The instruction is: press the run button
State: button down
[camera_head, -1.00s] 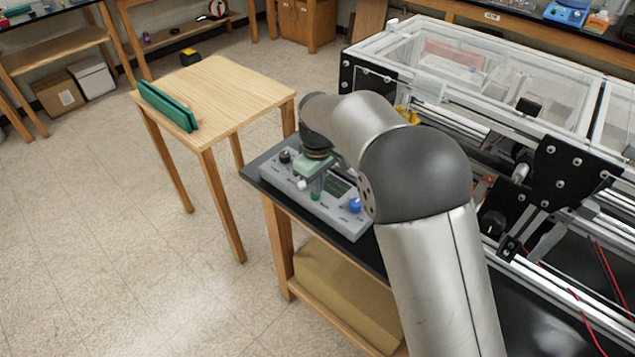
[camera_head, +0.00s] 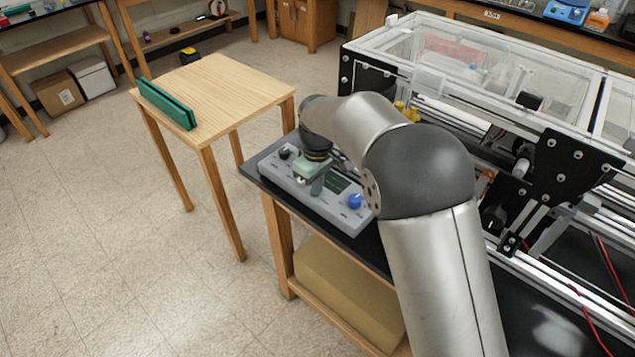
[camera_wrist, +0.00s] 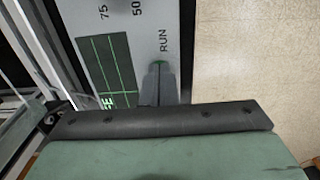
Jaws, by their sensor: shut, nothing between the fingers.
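The grey control panel (camera_head: 340,215) lies on the dark bench top. In the head view, my gripper (camera_head: 317,187) is over the panel's middle and hides the button.
The panel also has a blue knob (camera_head: 355,201), a black knob (camera_head: 285,153) and a display with green lines (camera_wrist: 107,65). A metal-framed clear enclosure (camera_head: 480,65) stands behind on the right. A wooden table (camera_head: 225,90) with a green object (camera_head: 167,104) is at left.

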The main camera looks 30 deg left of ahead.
jog(key=shift+s+d+f+p, duration=0.1)
jog(key=shift+d+f+p, duration=0.05)
jog(key=shift+f+p, duration=0.15)
notch_tip(320, 180, up, 15)
jog(key=shift+f, duration=0.2)
dwell(0.4)
jog(key=d+r+m, duration=0.3)
jog(key=d+m, duration=0.5)
jog(key=d, duration=2.2)
jog(key=s+d+f+m, duration=0.3)
jog(key=s+d+m, duration=0.1)
jog(key=s+d, duration=0.4)
jog(key=s+d+f+m, duration=0.4)
jog(key=s+d, duration=0.4)
jog(key=shift+s+d+f+t, duration=0.2)
jog(key=shift+s+d+t, duration=0.1)
jog(key=shift+s+d, duration=0.1)
